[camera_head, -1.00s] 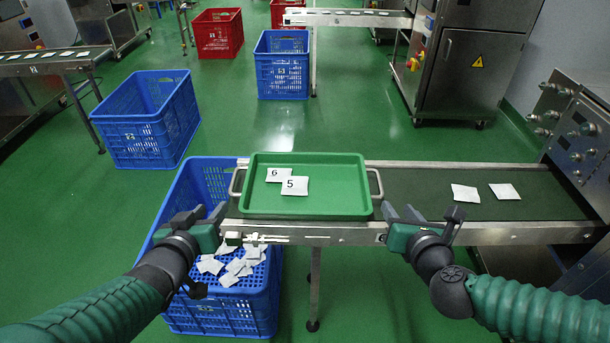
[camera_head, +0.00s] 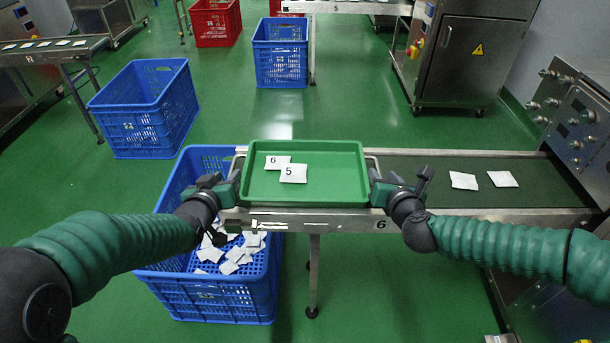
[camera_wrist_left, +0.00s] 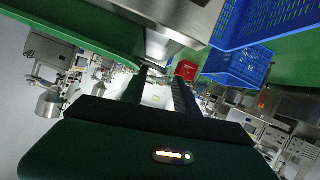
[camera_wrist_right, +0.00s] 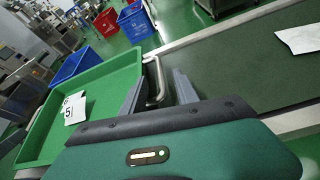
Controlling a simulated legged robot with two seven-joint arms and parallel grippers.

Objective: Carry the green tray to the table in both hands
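The green tray (camera_head: 338,175) rests level on the end of the conveyor in the head view. Two white packets marked 6 (camera_head: 277,162) and 5 (camera_head: 293,174) lie in it. My left gripper (camera_head: 232,187) is at the tray's left end, and its fingers show apart in the left wrist view (camera_wrist_left: 157,80). My right gripper (camera_head: 376,184) is at the right end. In the right wrist view its fingers are apart, with the metal tray handle (camera_wrist_right: 155,82) between them. The left handle is mostly hidden by the gripper in the head view. The destination table cannot be identified.
The conveyor (camera_head: 430,168) carries two white packets to the right. A blue crate (camera_head: 215,300) with loose packets stands below left. Other blue crates (camera_head: 140,120) and a red crate (camera_head: 215,25) stand farther back. Green floor is open between them.

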